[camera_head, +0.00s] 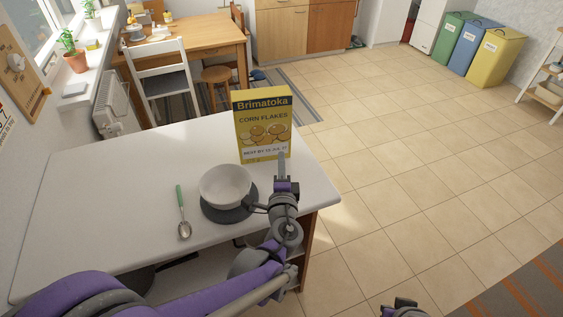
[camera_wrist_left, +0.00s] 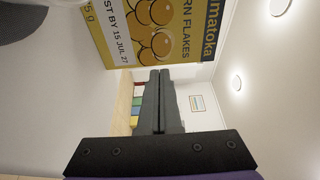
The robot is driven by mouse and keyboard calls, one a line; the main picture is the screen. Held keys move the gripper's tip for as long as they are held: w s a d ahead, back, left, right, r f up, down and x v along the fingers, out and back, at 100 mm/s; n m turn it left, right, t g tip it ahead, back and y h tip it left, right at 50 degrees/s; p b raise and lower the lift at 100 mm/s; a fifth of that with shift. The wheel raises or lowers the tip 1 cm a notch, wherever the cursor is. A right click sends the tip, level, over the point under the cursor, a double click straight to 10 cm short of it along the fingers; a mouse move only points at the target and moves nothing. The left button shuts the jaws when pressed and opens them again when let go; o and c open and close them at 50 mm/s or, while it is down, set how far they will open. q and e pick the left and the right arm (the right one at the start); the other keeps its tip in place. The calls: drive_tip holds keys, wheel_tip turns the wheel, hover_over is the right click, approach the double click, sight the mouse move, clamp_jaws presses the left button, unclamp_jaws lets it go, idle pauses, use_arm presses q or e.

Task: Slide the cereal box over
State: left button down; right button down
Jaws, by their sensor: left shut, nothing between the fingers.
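A yellow cereal box (camera_head: 262,124) with a dark blue band reading Brimatoka Corn Flakes stands upright near the right end of the white table. It also shows in the left wrist view (camera_wrist_left: 150,32), turned on its side by the camera. My left gripper (camera_head: 282,158) is shut and empty. Its fingers point at the far side of the table, by the box's lower right edge in the head view.
A white bowl (camera_head: 225,185) on a dark round mat (camera_head: 229,213) sits left of my left gripper. A green-handled spoon (camera_head: 182,212) lies further left. The white table (camera_head: 95,190) is clear at its left, and its right edge is close to the box.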

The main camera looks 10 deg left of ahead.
sight(272, 131)
use_arm(q)
drive_tip(key=shift+w+a+p, duration=0.15)
drive_tip(key=shift+w+a, duration=0.65)
drive_tip(key=shift+w, duration=0.6)
drive_tip(key=shift+w+a+p, duration=0.2)
drive_tip(key=shift+w+a, duration=0.6)
drive_tip(key=shift+w, duration=0.55)
drive_tip(key=shift+w+a+p, duration=0.15)
drive_tip(key=shift+w+a, duration=0.65)
drive_tip(key=shift+w, duration=0.6)
use_arm(e)
drive_tip(key=shift+w+r, duration=0.25)
drive_tip(key=shift+r, duration=0.4)
